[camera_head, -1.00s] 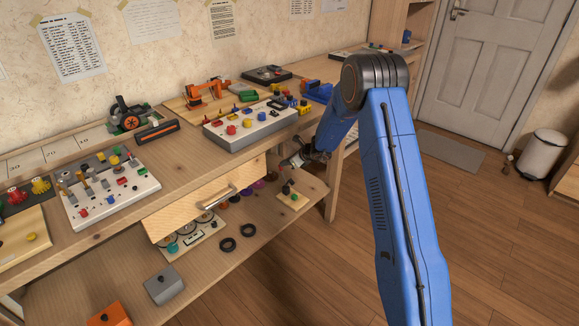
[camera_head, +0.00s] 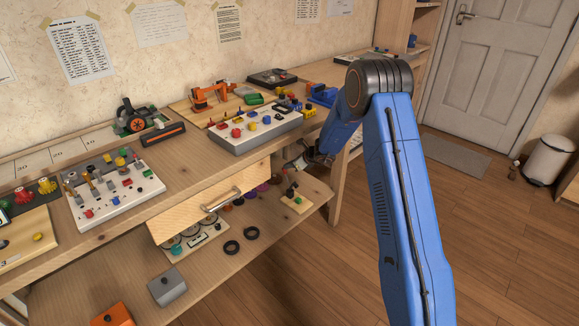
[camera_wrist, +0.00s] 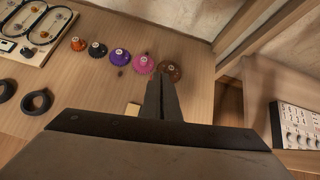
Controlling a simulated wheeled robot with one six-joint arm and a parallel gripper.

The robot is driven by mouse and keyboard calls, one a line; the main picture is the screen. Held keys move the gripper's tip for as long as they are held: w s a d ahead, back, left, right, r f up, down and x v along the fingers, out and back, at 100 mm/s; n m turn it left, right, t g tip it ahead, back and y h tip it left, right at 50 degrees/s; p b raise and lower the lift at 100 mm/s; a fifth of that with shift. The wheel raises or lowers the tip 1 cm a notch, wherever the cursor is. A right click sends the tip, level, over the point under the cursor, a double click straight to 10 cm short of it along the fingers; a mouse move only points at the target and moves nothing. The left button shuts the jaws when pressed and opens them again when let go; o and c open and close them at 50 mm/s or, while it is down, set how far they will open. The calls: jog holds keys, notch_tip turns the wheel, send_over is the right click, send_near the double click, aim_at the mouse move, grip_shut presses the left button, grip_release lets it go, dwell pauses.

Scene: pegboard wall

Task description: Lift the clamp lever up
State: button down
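A small wooden board (camera_head: 299,205) with a dark upright part and a green spot (camera_head: 298,199) sits at the right end of the lower shelf. It looks like the clamp, but its lever is too small to make out. My gripper (camera_head: 301,164) is above this board, apart from it, near the bench's right end. In the wrist view my gripper's fingers (camera_wrist: 163,97) lie side by side with no clear gap, and nothing shows between them. A pale wooden edge (camera_wrist: 133,109) shows just left of the fingers, mostly hidden by the gripper body.
Several coloured knobs (camera_wrist: 119,60) stand in a row beyond the fingers on the lower shelf (camera_wrist: 190,22). Black rings (camera_head: 231,247) lie to the left. The open drawer (camera_head: 205,207) and the bench top (camera_head: 180,170) overhang the shelf.

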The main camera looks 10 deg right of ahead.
jog(key=v, duration=1.1)
jog(key=shift+s+d+r, duration=0.2)
jog(key=shift+s, duration=0.05)
